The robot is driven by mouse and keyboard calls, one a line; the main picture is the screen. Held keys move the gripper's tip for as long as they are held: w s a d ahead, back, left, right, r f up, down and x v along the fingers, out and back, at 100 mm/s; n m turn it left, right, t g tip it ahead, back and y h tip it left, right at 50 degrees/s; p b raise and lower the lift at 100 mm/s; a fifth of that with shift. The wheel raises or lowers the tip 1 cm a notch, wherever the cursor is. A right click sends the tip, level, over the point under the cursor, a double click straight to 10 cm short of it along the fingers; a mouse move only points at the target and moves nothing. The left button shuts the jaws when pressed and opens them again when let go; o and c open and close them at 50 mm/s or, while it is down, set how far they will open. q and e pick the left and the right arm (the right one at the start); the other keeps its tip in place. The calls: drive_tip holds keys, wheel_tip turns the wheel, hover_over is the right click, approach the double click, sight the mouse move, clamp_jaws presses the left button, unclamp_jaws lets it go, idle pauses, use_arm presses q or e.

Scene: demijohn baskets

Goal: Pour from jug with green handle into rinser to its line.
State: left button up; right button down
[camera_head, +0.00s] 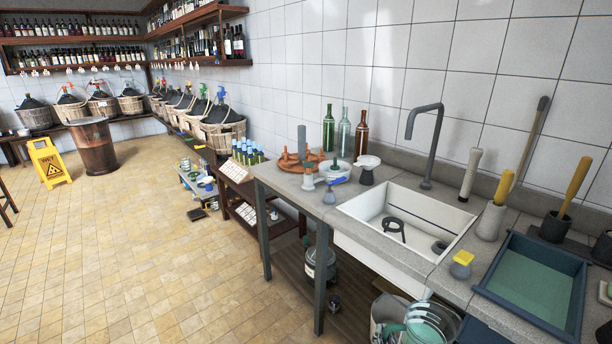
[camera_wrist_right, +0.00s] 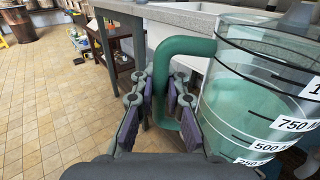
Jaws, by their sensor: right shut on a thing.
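The clear jug (camera_wrist_right: 262,85) has a thick green handle (camera_wrist_right: 186,46) and black lines marked 250, 500 and 750. Pale green liquid shows inside; I cannot read its exact level. My right gripper (camera_wrist_right: 165,105) is shut on the handle, with its pads on both sides. In the head view the jug (camera_head: 432,322) is at the bottom edge, below and in front of the counter, partly cut off. A shallow whitish bowl (camera_head: 345,172) with a green upright piece, on the counter left of the sink, looks like the rinser. Its line is too small to see. My left gripper is not in view.
The white sink (camera_head: 350,212) with a grey tap (camera_head: 430,125) is set in the grey counter (camera_head: 300,196). An orange stand (camera_head: 292,163), several bottles (camera_head: 344,132) and a funnel crowd the bowl. A teal tray (camera_head: 530,280) is at right.

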wheel_tip(320, 180, up, 2)
drive_tip(key=shift+s+d+r+p, duration=0.1)
drive_tip(key=shift+s+r+p, duration=0.1)
drive_tip(key=shift+p, duration=0.4)
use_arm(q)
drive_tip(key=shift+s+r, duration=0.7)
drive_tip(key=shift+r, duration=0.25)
use_arm(e)
drive_tip(key=shift+f, duration=0.15)
use_arm(q)
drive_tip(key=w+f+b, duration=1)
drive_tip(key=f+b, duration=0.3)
drive_tip(key=b, duration=0.6)
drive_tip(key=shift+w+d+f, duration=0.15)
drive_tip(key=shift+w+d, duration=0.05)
use_arm(e)
drive_tip(key=s+d+f+n+y, duration=0.1)
drive_tip(key=s+f+y, duration=0.1)
drive_tip(key=f, duration=0.4)
drive_tip(key=s+d+f+n+g+y, duration=0.1)
drive_tip(key=s+d+f+n+y, duration=0.1)
drive_tip(key=f, duration=0.5)
drive_tip(key=s+d+f+n+y, duration=0.2)
drive_tip(key=s+f+y, duration=0.1)
drive_tip(key=s+f, duration=0.2)
wheel_tip(320, 180, down, 2)
drive_tip(key=shift+s+d+f+g, duration=0.1)
drive_tip(key=shift+s+d+g, duration=0.1)
drive_tip(key=shift+s+g, duration=0.2)
